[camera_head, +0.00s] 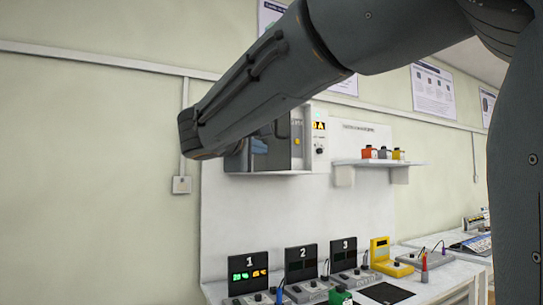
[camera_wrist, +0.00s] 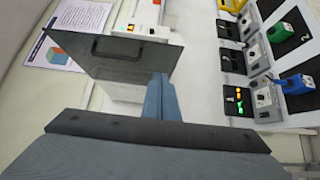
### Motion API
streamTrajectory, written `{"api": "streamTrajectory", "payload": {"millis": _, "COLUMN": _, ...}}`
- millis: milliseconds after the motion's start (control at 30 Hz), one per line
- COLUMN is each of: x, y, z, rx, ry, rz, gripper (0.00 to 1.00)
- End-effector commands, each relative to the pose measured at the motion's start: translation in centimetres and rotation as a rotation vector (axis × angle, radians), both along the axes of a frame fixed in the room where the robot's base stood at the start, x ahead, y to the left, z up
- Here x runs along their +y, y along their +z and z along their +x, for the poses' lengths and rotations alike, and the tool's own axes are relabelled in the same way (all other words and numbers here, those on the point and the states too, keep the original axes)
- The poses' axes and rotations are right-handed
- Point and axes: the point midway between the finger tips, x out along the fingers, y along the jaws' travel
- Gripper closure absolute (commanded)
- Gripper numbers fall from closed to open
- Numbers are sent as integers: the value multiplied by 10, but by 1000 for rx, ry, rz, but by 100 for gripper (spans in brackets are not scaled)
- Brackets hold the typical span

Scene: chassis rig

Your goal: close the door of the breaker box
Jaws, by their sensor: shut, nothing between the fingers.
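The breaker box (camera_head: 308,150) is mounted on the white wall panel, partly hidden behind my arm in the head view. Its dark grey door (camera_wrist: 112,58) stands open, swung out from the box, with a black handle on the face toward the wrist camera. The door also shows in the head view (camera_head: 235,160), below my arm. My gripper (camera_wrist: 160,82) has its blue fingers together and empty. In the wrist view they are beside the door's right edge; whether they touch it I cannot tell. A small blue part of the gripper shows by the door in the head view (camera_head: 258,146).
A shelf (camera_head: 375,163) with several small coloured boxes is right of the breaker box. Below, a bench holds numbered panels (camera_head: 302,262), a yellow meter (camera_head: 380,250) and other devices. A poster (camera_wrist: 70,35) is on the wall. The wall to the left is mostly bare.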

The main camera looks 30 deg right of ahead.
Motion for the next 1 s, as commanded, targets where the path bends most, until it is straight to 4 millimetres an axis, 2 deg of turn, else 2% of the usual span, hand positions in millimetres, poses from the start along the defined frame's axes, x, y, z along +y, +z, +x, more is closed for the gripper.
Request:
{"api": "streamTrajectory", "payload": {"millis": 500, "x": -70, "y": 0, "z": 66, "rx": 6, "ry": -3, "rz": 2, "gripper": 100}}
{"api": "streamTrajectory", "payload": {"millis": 700, "x": -96, "y": 0, "z": 63, "rx": 5, "ry": -1, "rz": 2, "gripper": 100}}
{"api": "streamTrajectory", "payload": {"millis": 1000, "x": -106, "y": -2, "z": 63, "rx": 4, "ry": 1, "rz": 2, "gripper": 100}}
